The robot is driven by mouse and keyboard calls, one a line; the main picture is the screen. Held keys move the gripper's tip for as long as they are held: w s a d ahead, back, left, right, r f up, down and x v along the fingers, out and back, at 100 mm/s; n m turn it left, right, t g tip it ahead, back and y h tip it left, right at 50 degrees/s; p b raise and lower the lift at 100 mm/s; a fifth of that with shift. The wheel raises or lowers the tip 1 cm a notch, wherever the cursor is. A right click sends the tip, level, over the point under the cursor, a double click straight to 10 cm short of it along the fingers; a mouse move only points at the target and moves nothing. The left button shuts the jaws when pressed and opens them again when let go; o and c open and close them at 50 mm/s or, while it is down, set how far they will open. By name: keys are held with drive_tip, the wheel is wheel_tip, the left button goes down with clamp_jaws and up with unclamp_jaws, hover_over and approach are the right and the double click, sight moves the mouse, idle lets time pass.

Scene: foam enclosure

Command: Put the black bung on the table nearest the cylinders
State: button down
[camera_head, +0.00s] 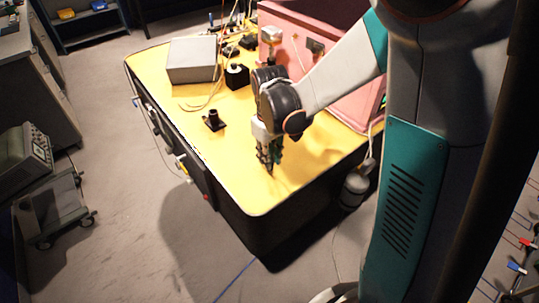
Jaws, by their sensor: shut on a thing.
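The yellow-topped table (285,193) with dark sides fills the middle of the view. My gripper (268,167) points down, low over the front right part of its top. It is shut on a small dark thing, taken to be the black bung; the fingers hide most of it. I cannot tell whether it touches the tabletop. A grey cylinder (354,190) stands against the table's right side, partly in shadow.
A black fitting on a square base (213,121), a grey box (192,60), a small black box (237,75) and cables are on the table. A pink enclosure (325,55) stands behind. The front of the tabletop is clear. A trolley (55,210) stands left.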

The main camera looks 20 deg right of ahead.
drive_tip(key=shift+f+b, duration=0.45)
drive_tip(key=shift+f, duration=0.1)
drive_tip(key=c, duration=1.4)
unclamp_jaws()
drive_tip(key=shift+o, duration=0.2)
drive_tip(key=shift+r, duration=0.1)
wheel_tip(320, 180, up, 12)
drive_tip(key=s+r+m+t, duration=0.3)
drive_tip(key=s+t, duration=0.4)
drive_tip(key=s, duration=0.8)
drive_tip(key=shift+r+m, duration=0.3)
drive_tip(key=shift+r, duration=0.2)
